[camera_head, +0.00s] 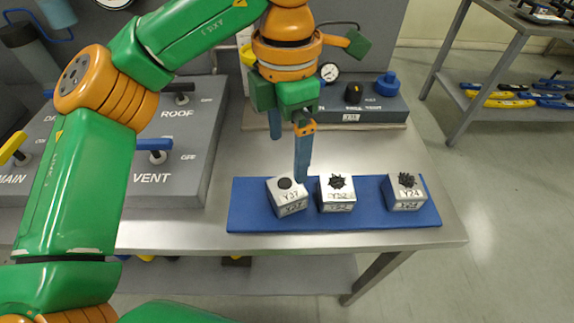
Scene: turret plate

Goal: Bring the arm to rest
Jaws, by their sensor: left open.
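My left arm, green and orange, comes in from the left and reaches over the metal table. My left gripper (289,150) hangs pointing down, open and empty, with its two blue-grey fingers apart. Its right finger reaches down close to the back of the light block marked Y37 (288,196); I cannot tell whether they touch. My right gripper is not in view.
Blocks marked Y52 (337,192) and Y24 (404,191) stand with Y37 on a blue mat (370,218). A grey panel (185,190) with levers is at left. A grey box (375,108) with a gauge and knobs stands behind. Bare table lies between.

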